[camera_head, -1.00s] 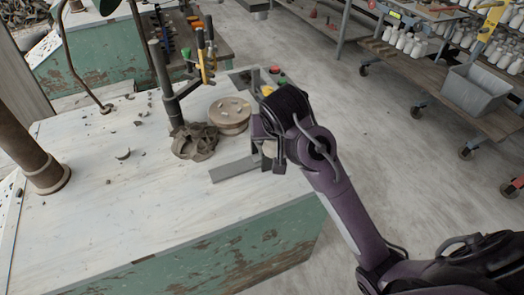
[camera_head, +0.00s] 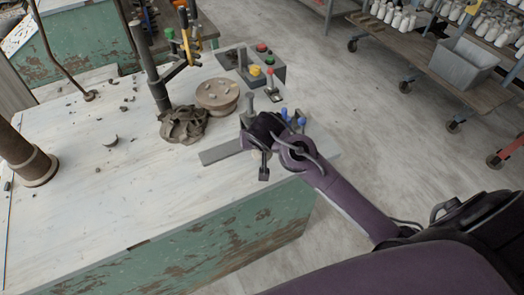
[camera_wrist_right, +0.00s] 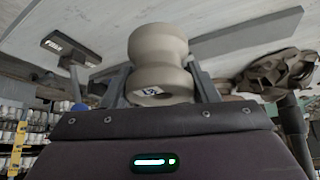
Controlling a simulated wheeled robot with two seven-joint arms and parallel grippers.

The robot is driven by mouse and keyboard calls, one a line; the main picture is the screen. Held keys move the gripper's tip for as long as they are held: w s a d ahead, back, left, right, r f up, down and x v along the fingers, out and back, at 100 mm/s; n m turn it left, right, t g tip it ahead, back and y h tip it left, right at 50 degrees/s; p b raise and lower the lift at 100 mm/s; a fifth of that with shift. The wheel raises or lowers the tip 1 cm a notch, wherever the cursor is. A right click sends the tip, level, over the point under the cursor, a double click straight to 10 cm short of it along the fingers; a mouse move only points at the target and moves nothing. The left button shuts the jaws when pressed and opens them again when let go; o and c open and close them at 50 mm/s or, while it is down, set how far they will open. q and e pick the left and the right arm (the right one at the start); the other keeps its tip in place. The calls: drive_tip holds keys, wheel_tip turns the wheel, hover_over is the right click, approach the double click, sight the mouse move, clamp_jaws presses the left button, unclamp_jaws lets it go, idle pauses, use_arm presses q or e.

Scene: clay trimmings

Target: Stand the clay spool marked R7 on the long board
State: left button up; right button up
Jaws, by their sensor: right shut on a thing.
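The pale clay spool (camera_wrist_right: 160,60) shows in the right wrist view between the fingers of my right gripper (camera_wrist_right: 160,82), which is shut on it. A small tag with dark print is on the spool's near side; I cannot read it surely. In the head view my wrist hides the spool. There my right gripper (camera_head: 257,150) is at the right end of the long grey board (camera_head: 222,152), which lies on the white table. The board also shows in the wrist view (camera_wrist_right: 245,35), behind the spool. I cannot tell whether the spool touches it. My left gripper is not in view.
A round turntable (camera_head: 217,95) with clay bits and a crumpled brown cloth (camera_head: 184,124) are behind the board. A control box (camera_head: 262,72) with coloured buttons stands farther back. A dark column (camera_head: 30,160) stands at left.

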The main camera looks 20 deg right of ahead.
drive_tip(key=shift+f, duration=2.1)
drive_tip(key=shift+f, duration=0.1)
drive_tip(key=o, duration=1.2)
drive_tip(key=shift+c, duration=0.2)
